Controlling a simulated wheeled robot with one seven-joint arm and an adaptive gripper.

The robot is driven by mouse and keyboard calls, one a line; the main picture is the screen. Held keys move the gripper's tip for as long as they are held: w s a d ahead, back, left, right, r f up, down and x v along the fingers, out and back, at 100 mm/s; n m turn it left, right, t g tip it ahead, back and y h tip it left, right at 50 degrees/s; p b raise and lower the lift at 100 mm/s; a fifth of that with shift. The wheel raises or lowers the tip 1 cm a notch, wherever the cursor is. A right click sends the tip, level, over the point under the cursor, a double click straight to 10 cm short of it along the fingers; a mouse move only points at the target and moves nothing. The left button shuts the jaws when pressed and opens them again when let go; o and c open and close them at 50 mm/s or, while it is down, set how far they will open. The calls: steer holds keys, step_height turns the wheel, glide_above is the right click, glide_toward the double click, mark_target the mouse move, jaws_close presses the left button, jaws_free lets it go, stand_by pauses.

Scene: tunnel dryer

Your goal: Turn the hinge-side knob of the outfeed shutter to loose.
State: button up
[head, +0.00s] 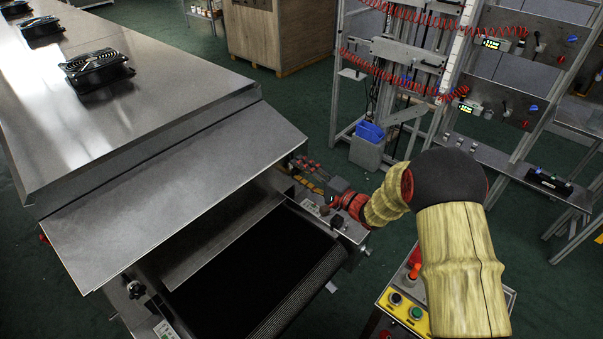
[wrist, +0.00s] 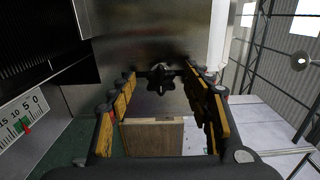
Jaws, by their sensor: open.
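A dark star-shaped knob (wrist: 160,78) stands on a metal plate in the wrist view. My gripper (wrist: 162,74) is open, with its yellow-padded fingers to the left and right of the knob's place; I cannot tell whether they touch it. In the head view my gripper (head: 308,181) is at the right side of the dryer's outfeed, and the knob in front of it cannot be made out there. A sloping metal panel (head: 180,190) hangs over the outfeed opening. Another dark knob (head: 136,289) is at the opening's left side.
The black belt (head: 235,265) runs out below the panel. A white scale (wrist: 22,112) with a red pointer is at the left of the wrist view. A yellow button box (head: 405,309) stands below my arm. A steel frame (head: 340,100) with red coiled hoses stands behind.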

steer(key=c, duration=1.2)
